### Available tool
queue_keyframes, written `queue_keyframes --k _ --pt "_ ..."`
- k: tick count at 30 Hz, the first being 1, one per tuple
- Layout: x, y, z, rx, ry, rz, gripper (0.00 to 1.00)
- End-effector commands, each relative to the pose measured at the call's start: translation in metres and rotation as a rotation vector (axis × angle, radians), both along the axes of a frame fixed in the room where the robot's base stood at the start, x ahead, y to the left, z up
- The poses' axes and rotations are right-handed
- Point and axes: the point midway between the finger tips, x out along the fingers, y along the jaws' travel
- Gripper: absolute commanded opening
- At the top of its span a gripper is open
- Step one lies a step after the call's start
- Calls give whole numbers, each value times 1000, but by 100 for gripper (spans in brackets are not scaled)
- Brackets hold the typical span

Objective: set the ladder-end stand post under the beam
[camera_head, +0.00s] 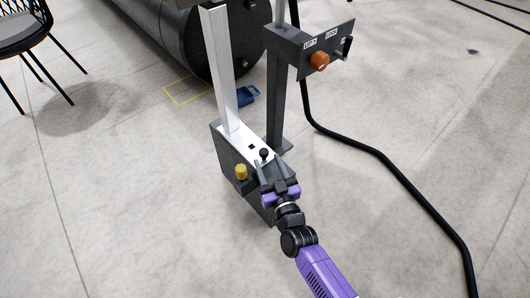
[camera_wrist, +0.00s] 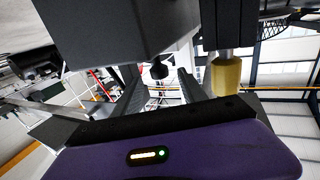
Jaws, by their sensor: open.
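A white upright post (camera_head: 222,70) rises from a dark grey box (camera_head: 228,160) with a white top plate (camera_head: 242,138). I cannot tell whether this is the ladder-end stand post. A black knob (camera_head: 264,153) and a yellow knob (camera_head: 241,172) are on the box. My gripper (camera_head: 269,163) is open near the black knob. In the wrist view the black knob (camera_wrist: 159,71) shows between the open fingers (camera_wrist: 160,85), apart from them; the yellow knob (camera_wrist: 226,76) is to the right. A dark piece (camera_head: 195,3) at the top edge may be the beam; most of it is cut off.
A grey pedestal (camera_head: 277,100) with an orange-knobbed control panel (camera_head: 312,50) stands just behind the box. Beyond are a dark cylindrical float (camera_head: 190,40), a yellow floor outline (camera_head: 178,97) and a blue object (camera_head: 247,95). A black cable (camera_head: 400,165) lies right; a chair (camera_head: 28,35) stands left.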

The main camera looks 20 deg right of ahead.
Motion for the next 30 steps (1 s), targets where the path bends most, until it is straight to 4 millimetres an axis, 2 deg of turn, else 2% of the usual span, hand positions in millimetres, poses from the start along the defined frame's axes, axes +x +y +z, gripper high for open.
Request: queue_keyframes --k 3,6,17,22,26,30 --pt "-17 1 1 0 1 -1 49" --pt "-24 2 1 0 0 0 49" --pt "-27 2 0 0 -1 0 50" --pt "-36 5 18 36 -25 15 50" --pt "-75 8 42 68 -39 35 50" --pt "-133 8 65 85 -31 50 50"
